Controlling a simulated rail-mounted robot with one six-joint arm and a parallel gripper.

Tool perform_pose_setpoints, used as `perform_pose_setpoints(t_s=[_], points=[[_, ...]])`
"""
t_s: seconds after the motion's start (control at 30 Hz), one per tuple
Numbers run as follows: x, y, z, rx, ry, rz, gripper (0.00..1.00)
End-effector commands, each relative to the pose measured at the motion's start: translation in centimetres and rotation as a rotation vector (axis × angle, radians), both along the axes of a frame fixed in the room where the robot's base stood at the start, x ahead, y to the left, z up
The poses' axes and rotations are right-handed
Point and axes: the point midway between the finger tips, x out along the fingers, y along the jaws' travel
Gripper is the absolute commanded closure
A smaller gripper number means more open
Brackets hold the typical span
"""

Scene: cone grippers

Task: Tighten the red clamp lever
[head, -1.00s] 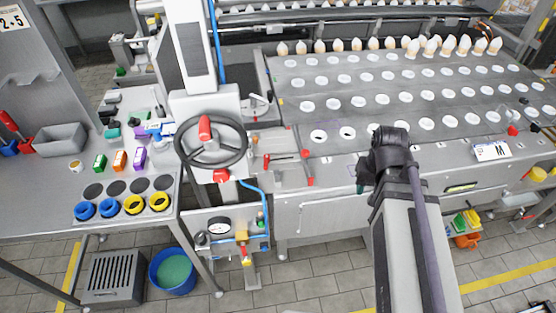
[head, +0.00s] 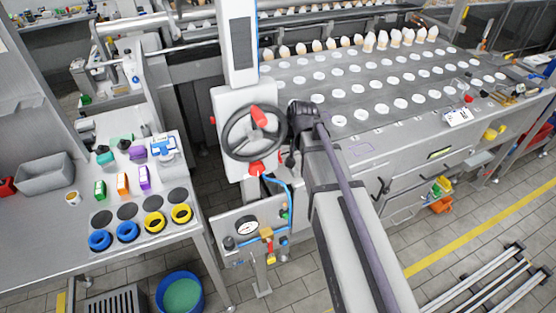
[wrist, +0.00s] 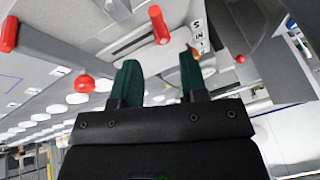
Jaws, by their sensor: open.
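My gripper (wrist: 159,75) shows in the wrist view with two green fingers apart and nothing between them. A red lever handle (wrist: 158,25) lies just beyond the fingertips, apart from them. A second red handle (wrist: 10,35) is at the upper left, and a red rounded knob (wrist: 84,84) hangs left of the fingers. I cannot tell for sure which is the clamp lever. In the head view my wrist is just right of the handwheel (head: 230,150); my fingers and the lever area behind the arm are hidden.
The handwheel has a red grip (head: 259,115), with a red part (head: 257,168) below it. A pressure gauge (head: 246,225) sits lower down. The left table (head: 60,230) holds blue and yellow rings. The perforated plate (head: 370,75) with egg-like items lies behind my arm.

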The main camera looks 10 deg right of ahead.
Motion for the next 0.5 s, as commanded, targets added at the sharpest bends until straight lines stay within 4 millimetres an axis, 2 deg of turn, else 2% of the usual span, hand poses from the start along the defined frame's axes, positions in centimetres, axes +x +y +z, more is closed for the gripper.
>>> perform_pose_setpoints(t_s=[0.03, 0.2, 0.5], points=[[0.7, 0.2, -2.5, 0.0, 0.0, 0.001, 0.6], [2.1, 0.7, -5.5, -0.001, 0.001, 0.0, 0.6], [2.4, 0.9, -5.6, -0.001, 0.001, 0.0, 0.6]])
